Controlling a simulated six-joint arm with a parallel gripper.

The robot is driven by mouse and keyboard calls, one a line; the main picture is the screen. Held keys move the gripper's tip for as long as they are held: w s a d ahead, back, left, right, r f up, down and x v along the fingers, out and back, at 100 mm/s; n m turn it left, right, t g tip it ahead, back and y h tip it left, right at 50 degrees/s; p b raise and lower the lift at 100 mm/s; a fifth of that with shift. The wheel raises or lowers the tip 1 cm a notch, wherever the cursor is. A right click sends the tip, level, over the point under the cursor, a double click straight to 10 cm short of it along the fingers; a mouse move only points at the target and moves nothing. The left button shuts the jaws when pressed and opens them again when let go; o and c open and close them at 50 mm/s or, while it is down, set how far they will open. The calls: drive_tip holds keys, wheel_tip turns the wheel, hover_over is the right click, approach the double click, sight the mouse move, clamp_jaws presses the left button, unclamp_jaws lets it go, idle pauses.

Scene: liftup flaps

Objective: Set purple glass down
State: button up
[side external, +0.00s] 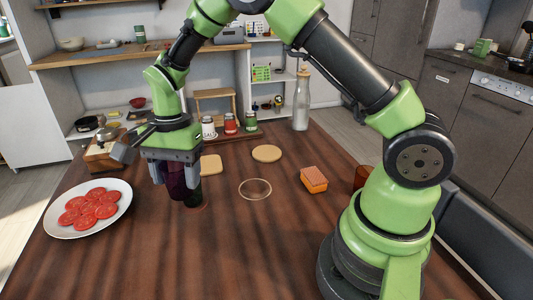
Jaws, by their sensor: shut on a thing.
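The purple glass (176,183) is dark and upright, low over the wooden table (270,243) at left of centre. My gripper (172,158) is above it, pointing down, and is shut on the glass. The fingers and gripper body hide the glass's upper part. A dark, greenish round shape (194,197) shows right beside the glass on the table. I cannot tell whether the purple glass's base touches the table.
A white plate (52,220) of tomato slices stands to the left. The front table is clear.

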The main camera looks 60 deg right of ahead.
drive_tip(key=w+d+m+t, duration=0.2)
drive_tip(key=w+d+m, duration=0.2)
drive_tip(key=d+m, duration=0.85)
drive_tip(key=m+h, duration=0.2)
drive_tip(key=m, duration=0.7)
hover_over(264, 151)
drive_tip(key=f, duration=0.4)
drive_tip(key=shift+s+f, duration=0.25)
drive_tip(key=shift+s, duration=0.15)
drive_tip(key=shift+f, duration=2.25)
drive_tip(key=shift+f, duration=0.15)
drive_tip(key=o, duration=1)
drive_tip(key=shift+o, duration=0.2)
